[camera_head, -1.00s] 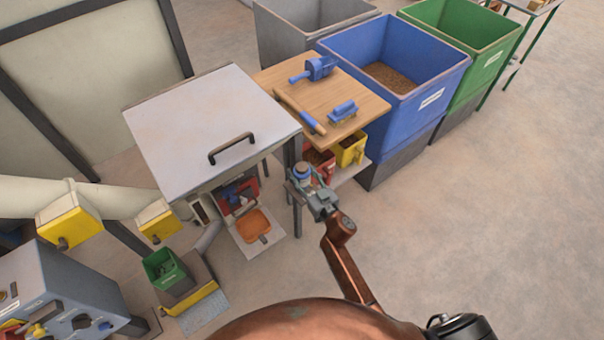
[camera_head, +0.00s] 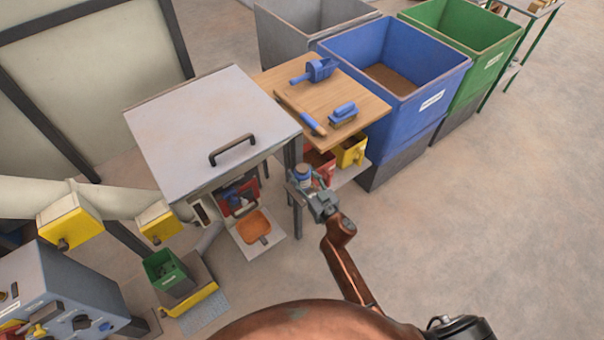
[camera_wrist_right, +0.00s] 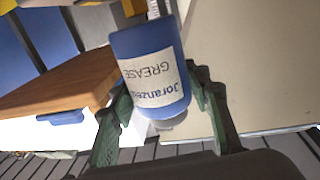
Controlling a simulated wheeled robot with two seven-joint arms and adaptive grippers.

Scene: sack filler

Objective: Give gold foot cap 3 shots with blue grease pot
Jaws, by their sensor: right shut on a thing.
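The blue grease pot (camera_wrist_right: 150,70) is between the green-grey fingers of my right gripper (camera_wrist_right: 162,95). Its white label reads GREASE and appears upside down in the right wrist view. In the head view my right gripper (camera_head: 312,192) is shut on the pot (camera_head: 303,171), beside the right front leg of the grey-topped table and in front of the wooden board. I cannot make out a gold foot cap in either view. My left gripper is not in view.
The grey-topped table (camera_head: 200,115) with a black handle is left of my gripper. A wooden board (camera_head: 365,108) holds blue tools. Red and yellow bins (camera_head: 350,152) sit below it. Blue (camera_head: 440,85) and green bins stand behind. The floor on the right is clear.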

